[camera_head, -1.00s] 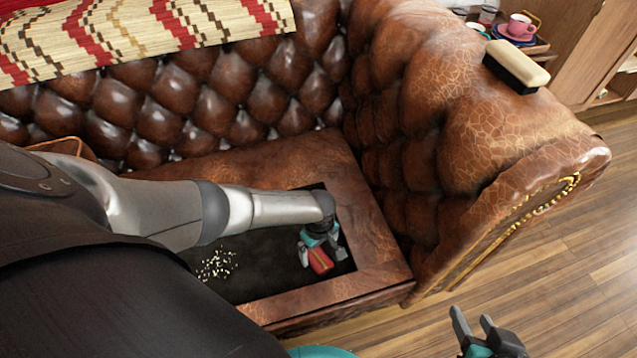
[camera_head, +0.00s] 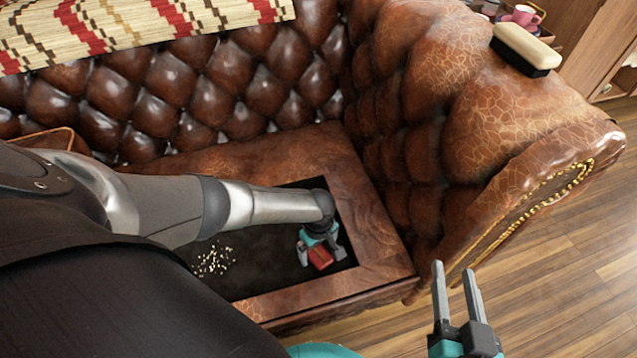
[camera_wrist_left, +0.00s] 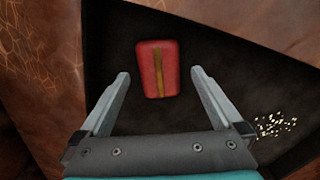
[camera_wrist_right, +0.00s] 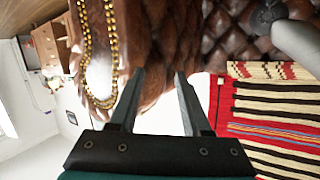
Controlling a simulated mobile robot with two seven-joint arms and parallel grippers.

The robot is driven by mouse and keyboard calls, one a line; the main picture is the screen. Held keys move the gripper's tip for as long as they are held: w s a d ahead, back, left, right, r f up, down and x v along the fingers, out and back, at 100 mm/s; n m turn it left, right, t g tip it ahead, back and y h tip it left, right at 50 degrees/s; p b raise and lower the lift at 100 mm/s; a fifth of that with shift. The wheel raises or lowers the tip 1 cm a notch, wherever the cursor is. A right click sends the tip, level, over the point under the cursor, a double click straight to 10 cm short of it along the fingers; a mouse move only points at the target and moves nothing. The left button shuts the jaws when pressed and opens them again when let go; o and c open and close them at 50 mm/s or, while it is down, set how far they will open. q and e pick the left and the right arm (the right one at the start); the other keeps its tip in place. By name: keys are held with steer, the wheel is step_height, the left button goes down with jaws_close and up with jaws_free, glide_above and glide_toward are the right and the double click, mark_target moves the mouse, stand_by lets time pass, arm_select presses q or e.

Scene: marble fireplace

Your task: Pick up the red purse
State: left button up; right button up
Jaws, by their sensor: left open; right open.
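The red purse (camera_head: 320,258) lies on the dark seat area of the leather sofa, small and partly hidden by my left gripper in the head view. In the left wrist view the red purse (camera_wrist_left: 157,69) shows a tan stripe down its middle. My left gripper (camera_head: 322,262) is open above it. Its two fingers (camera_wrist_left: 159,76) are spread on either side of the purse's near end, with gaps on both sides. My right gripper (camera_head: 454,268) is open and empty, in front of the sofa's right arm.
The brown tufted sofa arm (camera_head: 510,110) rises right of the seat, with a cream-and-black brush (camera_head: 526,48) on top. Small pale crumbs (camera_head: 213,262) lie on the dark seat (camera_head: 262,285). A patterned blanket (camera_head: 140,28) hangs over the backrest. Wooden floor (camera_head: 560,280) is open at right.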

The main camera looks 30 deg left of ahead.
arm_select(q)
steer(key=shift+f+b, duration=0.4)
steer(key=shift+f, duration=0.3)
arm_select(e)
steer(key=shift+s+a+r+m+t+y, duration=0.4)
steer(key=shift+r+t, duration=0.3)
steer(key=shift+t, duration=0.4)
arm_select(q)
steer(key=shift+c, duration=0.2)
arm_select(e)
steer(key=shift+s+a, duration=0.1)
arm_select(q)
steer(key=c, duration=1.4)
steer(key=shift+r, duration=0.2)
